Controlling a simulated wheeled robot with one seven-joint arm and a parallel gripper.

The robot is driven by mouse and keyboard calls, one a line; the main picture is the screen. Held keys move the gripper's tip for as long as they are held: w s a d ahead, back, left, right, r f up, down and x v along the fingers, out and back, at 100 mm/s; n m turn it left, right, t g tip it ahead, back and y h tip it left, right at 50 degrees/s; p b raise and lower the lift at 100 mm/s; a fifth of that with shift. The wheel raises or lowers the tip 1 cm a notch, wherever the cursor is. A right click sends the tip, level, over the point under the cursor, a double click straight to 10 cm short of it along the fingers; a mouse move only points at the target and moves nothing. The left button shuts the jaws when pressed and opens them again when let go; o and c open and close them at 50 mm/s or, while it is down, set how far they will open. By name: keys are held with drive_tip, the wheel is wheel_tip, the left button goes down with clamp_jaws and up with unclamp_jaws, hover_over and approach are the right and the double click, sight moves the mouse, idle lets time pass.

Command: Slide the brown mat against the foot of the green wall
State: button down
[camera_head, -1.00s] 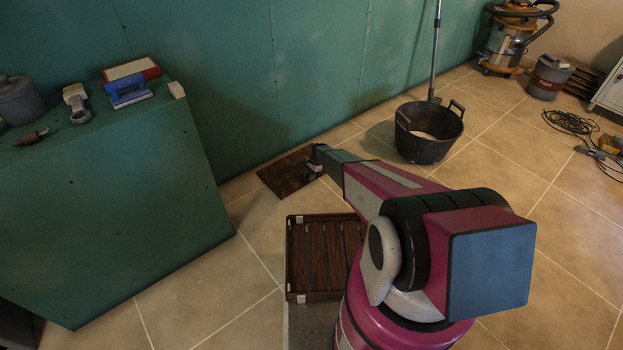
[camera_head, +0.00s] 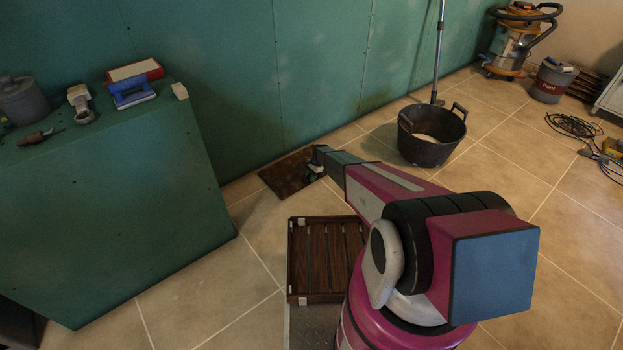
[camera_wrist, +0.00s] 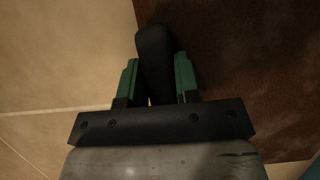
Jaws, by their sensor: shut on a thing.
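The brown mat (camera_head: 284,175) lies flat on the tiles close to the foot of the green wall (camera_head: 235,90). A thin strip of floor seems to show between them; contact is hard to judge. My gripper (camera_head: 315,165) is low at the mat's right side. In the wrist view its green fingers (camera_wrist: 156,88) are shut on a dark, rounded thing (camera_wrist: 154,55), which lies over the mat's edge. The mat (camera_wrist: 245,60) fills the right of that view. I cannot tell whether the dark thing is part of the mat.
A slatted dark wooden crate (camera_head: 327,260) stands nearer me. A black tub (camera_head: 430,148) stands right of the mat, with a pole behind it. A green box-like bench (camera_head: 110,210) bearing tools is at left.

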drive_tip(key=shift+w+a, duration=0.5)
drive_tip(key=shift+w, duration=0.25)
drive_tip(key=shift+w+a, duration=0.5)
drive_tip(key=shift+w, duration=0.2)
drive_tip(key=shift+s, duration=0.1)
idle(0.4)
drive_tip(key=c, duration=0.8)
unclamp_jaws()
drive_tip(key=v, duration=1.1)
